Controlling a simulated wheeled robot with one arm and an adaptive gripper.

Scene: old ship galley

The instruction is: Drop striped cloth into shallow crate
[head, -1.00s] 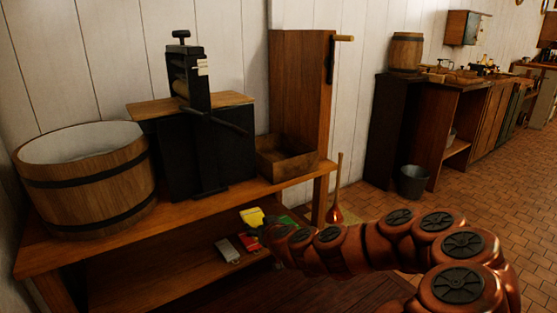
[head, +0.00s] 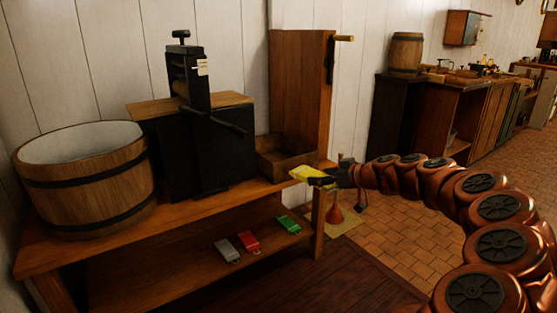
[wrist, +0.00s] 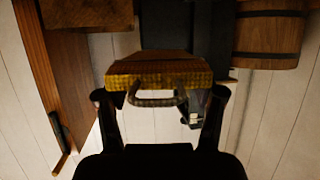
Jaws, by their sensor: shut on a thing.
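A yellow folded cloth (head: 306,174) with a loop is in my gripper (head: 329,182), held in the air at the right front of the shallow crate. In the wrist view the cloth (wrist: 160,78) spans the space ahead of the fingers (wrist: 160,100), its loop towards me. I cannot make out clear stripes on it. The shallow wooden crate (head: 277,167) stands on the upper bench board; the cloth partly overlaps its right corner in the head view. The crate (wrist: 88,14) is at the upper left of the wrist view.
Grey (head: 227,250), red (head: 249,242) and green (head: 288,224) pieces lie on the lower shelf. A tall wooden cabinet (head: 298,85) rises behind the crate. The black wringer (head: 192,80) and a wooden tub (head: 90,185) stand to its left. Floor right of the bench is partly open.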

